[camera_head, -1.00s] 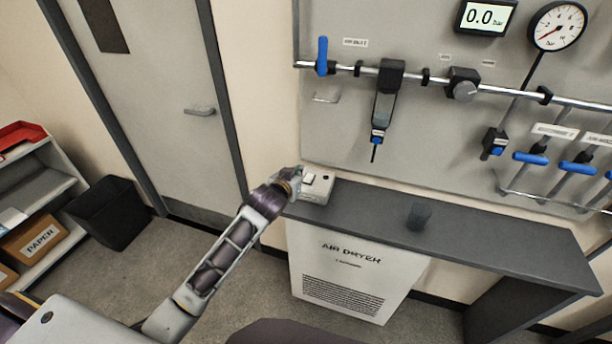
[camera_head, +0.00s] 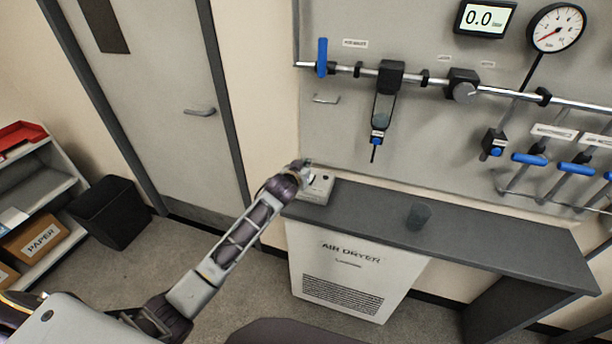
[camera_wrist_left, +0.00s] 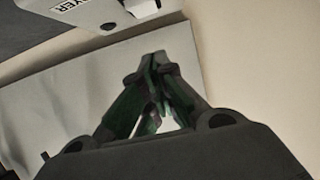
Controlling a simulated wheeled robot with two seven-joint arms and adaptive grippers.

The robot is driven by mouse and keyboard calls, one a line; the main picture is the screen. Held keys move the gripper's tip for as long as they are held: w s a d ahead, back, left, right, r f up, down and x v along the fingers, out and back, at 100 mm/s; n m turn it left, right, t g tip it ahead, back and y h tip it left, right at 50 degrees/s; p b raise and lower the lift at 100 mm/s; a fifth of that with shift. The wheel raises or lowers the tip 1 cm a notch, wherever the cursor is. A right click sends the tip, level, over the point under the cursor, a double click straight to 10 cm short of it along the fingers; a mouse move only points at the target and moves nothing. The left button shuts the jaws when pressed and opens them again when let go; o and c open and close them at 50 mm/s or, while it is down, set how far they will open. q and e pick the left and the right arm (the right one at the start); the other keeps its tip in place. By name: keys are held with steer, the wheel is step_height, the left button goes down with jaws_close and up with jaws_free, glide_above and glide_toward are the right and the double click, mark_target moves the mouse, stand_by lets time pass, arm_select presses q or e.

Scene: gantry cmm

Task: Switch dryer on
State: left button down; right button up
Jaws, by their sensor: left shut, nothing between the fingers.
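The air dryer (camera_head: 345,275) is a white cabinet with a dark vent grille under the grey bench. A small light-coloured box (camera_head: 319,189) sits on the bench's left end. In the left wrist view the box (camera_wrist_left: 68,17) is at the top, with a label ending in "YER" and a pale raised part (camera_wrist_left: 143,8) beside it. My left gripper (camera_head: 304,164) is at the box's upper left in the head view, partly covering it. In the left wrist view its fingertips (camera_wrist_left: 158,58) meet, empty, apart from the box in the picture. My right gripper is out of view.
The grey bench (camera_head: 490,232) carries a dark cup (camera_head: 418,216). Above it, a wall panel holds a pipe with a blue-handled valve (camera_head: 322,57), a filter (camera_head: 384,100), a gauge (camera_head: 557,27) and a display reading 0.0 bar (camera_head: 485,18). A black bin (camera_head: 110,212) stands left.

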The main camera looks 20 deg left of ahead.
arm_select(q)
steer(key=shift+w+f, duration=0.1)
steer(key=shift+w, duration=0.25)
steer(key=shift+f, duration=0.4)
steer(key=shift+s+f, duration=0.15)
steer(key=shift+f, duration=1.55)
steer(key=shift+s+f, duration=0.1)
steer(key=shift+f, duration=0.2)
steer(key=shift+s+f, duration=0.1)
steer(key=shift+f, duration=0.15)
steer(key=shift+r, duration=0.3)
steer(key=shift+r+p, duration=0.65)
steer(key=shift+p, duration=0.3)
